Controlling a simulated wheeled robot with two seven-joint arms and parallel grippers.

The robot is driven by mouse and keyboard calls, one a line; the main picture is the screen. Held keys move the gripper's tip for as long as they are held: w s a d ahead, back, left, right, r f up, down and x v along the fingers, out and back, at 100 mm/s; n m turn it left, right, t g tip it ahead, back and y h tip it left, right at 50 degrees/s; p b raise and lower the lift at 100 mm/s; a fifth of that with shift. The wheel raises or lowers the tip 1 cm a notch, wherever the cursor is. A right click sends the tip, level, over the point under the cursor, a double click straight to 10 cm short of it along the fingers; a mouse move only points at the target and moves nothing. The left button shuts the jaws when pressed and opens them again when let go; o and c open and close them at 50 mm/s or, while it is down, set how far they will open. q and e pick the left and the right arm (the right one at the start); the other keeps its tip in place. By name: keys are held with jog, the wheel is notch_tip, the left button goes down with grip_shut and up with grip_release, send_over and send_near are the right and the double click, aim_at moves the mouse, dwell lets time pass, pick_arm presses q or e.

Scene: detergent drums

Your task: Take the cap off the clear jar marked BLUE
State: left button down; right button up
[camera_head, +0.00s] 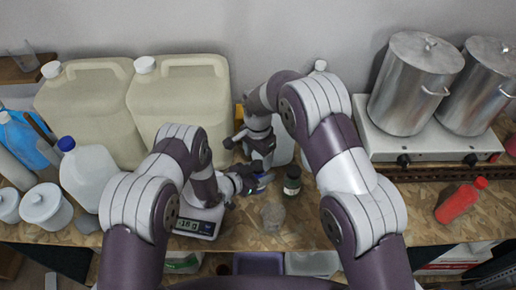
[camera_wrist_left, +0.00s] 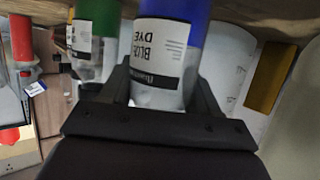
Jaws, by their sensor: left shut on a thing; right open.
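The clear jar marked BLUE (camera_wrist_left: 160,55) is between the fingers of my left gripper (camera_wrist_left: 160,88), which is shut on it. Its white label reads partly BLUE DYE, and its blue cap (camera_wrist_left: 185,8) is on, running out of the top of the picture. In the head view my left gripper (camera_head: 256,181) is over the bench by the scale, with a bit of blue (camera_head: 265,178) at its fingers; the jar is mostly hidden there. My right gripper (camera_head: 250,147) is open, just behind and above the left one, apart from the cap as far as I can tell.
A dark-capped jar (camera_head: 292,181) and a small clear vessel (camera_head: 272,215) stand just right of my left gripper. The scale (camera_head: 200,222) is at left. A green-topped jar (camera_wrist_left: 95,35) shows in the wrist view.

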aim_at(258, 165)
jog(key=shift+f, duration=1.9)
jog(key=c, duration=1.1)
jog(key=n, duration=0.3)
jog(key=o, duration=1.2)
jog(key=shift+c, duration=0.2)
jog(key=shift+r, duration=0.15)
